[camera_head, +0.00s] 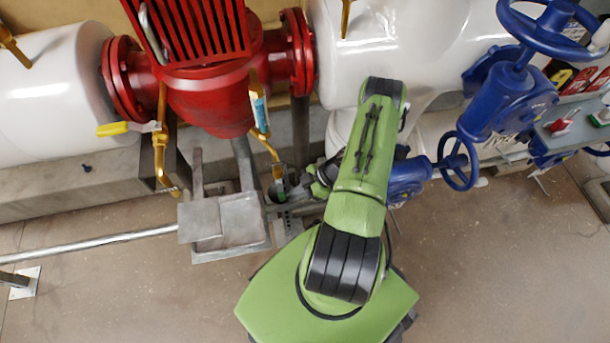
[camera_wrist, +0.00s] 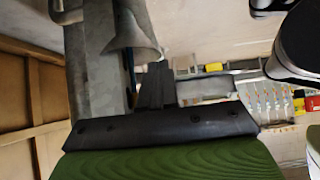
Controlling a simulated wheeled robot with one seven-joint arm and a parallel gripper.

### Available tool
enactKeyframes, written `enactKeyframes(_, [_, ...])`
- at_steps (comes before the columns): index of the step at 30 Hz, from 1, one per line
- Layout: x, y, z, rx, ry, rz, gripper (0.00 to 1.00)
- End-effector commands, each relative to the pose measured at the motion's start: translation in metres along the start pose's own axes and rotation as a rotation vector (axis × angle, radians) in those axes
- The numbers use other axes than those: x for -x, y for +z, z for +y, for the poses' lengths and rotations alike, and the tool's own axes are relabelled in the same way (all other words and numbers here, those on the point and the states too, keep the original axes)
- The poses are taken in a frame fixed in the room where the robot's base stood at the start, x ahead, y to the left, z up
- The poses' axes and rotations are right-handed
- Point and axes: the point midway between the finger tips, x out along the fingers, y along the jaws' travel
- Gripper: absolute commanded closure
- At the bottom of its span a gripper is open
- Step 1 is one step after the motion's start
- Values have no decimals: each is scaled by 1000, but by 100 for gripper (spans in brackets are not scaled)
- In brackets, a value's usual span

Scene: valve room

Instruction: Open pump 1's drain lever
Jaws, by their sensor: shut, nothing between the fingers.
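A red pump (camera_head: 205,85) stands between white pipes at the top of the head view. A small valve with a yellow-sleeved lever (camera_head: 113,129) is at its lower left, the lever lying roughly level. A second brass valve with a blue-sleeved lever (camera_head: 260,112) is at its right, the lever roughly upright. I see no label telling which is the drain lever. My gripper (camera_head: 296,194) is low, right of and below the blue-sleeved lever, apart from both levers. It is shut and empty, and partly hidden by my arm. No lever is recognisable in the wrist view.
A grey metal box (camera_head: 226,228) and a drain funnel (camera_head: 277,192) sit below the pump, close to my gripper. Blue valves with handwheels (camera_head: 458,160) stand to the right. A metal rail (camera_head: 100,243) runs left. The floor at lower right is clear.

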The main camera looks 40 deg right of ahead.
Motion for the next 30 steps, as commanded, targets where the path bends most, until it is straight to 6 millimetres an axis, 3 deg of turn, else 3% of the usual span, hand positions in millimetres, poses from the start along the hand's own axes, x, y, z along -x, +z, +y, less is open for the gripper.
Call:
enactKeyframes(6, [46, 0, 1, -1, 6, -6, 100])
enactKeyframes(12, [70, 1, 1, -1, 5, -6, 100])
enactKeyframes(30, [71, 2, 0, -1, 3, -6, 100])
